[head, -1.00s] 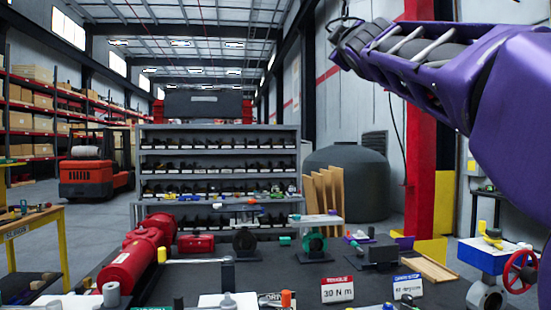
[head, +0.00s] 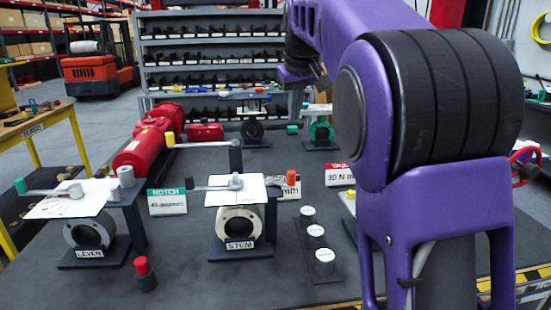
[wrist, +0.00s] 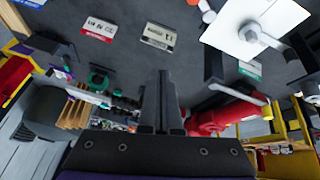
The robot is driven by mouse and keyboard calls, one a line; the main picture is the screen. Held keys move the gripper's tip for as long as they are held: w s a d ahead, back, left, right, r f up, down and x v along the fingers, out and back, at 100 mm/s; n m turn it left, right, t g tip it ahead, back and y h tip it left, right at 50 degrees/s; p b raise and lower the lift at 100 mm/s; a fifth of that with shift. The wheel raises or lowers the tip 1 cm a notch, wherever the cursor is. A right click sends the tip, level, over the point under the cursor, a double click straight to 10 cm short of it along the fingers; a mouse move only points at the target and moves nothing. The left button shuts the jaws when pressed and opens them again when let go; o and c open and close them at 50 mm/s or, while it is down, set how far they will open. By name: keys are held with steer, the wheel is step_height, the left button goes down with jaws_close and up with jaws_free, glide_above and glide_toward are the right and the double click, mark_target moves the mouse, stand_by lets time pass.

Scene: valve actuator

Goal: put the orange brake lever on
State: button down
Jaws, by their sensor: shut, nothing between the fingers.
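A small orange knob (head: 291,177) stands at the right edge of the STEM stand's white plate (head: 236,195) in the head view; I cannot tell whether it belongs to the brake lever. A grey lever (head: 212,186) with a round hub lies on that plate. The plate and hub also show at the top right of the wrist view (wrist: 257,30). My gripper (wrist: 161,76) is shut and empty, its dark fingers together above the bench, apart from everything. In the head view the gripper is dark and small beyond my purple arm, which hides part of the bench.
A LEVER stand (head: 88,240) is at left, with a red-topped peg (head: 144,272) in front. Several white discs (head: 316,231) lie right of the STEM stand. A red cylinder (head: 142,150) lies behind.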

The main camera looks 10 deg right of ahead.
steer(key=f, duration=0.1)
steer(key=s+a+f+g, duration=0.1)
steer(key=f+g+y, duration=0.1)
steer(key=shift+s+a+f, duration=0.2)
steer(key=shift+s+a, duration=0.1)
steer(key=shift+a, duration=0.1)
steer(key=shift+f, duration=0.1)
steer(key=d+b+x, duration=0.1)
steer(key=b+x, duration=0.1)
steer(key=x, duration=0.8)
steer(key=s+b, duration=0.1)
steer(key=s, duration=0.3)
